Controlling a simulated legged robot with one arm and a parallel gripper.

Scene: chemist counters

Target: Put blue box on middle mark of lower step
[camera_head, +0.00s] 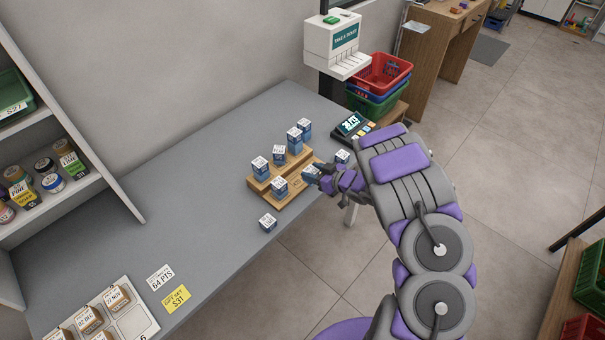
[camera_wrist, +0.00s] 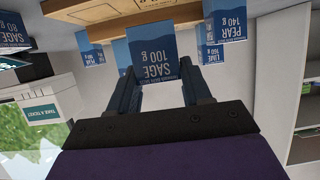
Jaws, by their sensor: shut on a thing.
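My gripper (camera_wrist: 160,95) is shut on a blue box (camera_wrist: 158,62) with a white top; its face reads SAGE 100 g, upside down in the wrist view. In the head view my gripper (camera_head: 322,180) holds this box (camera_head: 311,172) at the front of the wooden stepped stand (camera_head: 289,199), by the lower step. I cannot tell whether the box touches the step. Another blue box (camera_head: 279,187) stands on the lower step, left of the held one. Several blue boxes, such as this one (camera_head: 260,167), stand on or behind the upper step. The middle mark is not visible.
A card terminal (camera_head: 351,124) stands behind. The counter's left part has free room.

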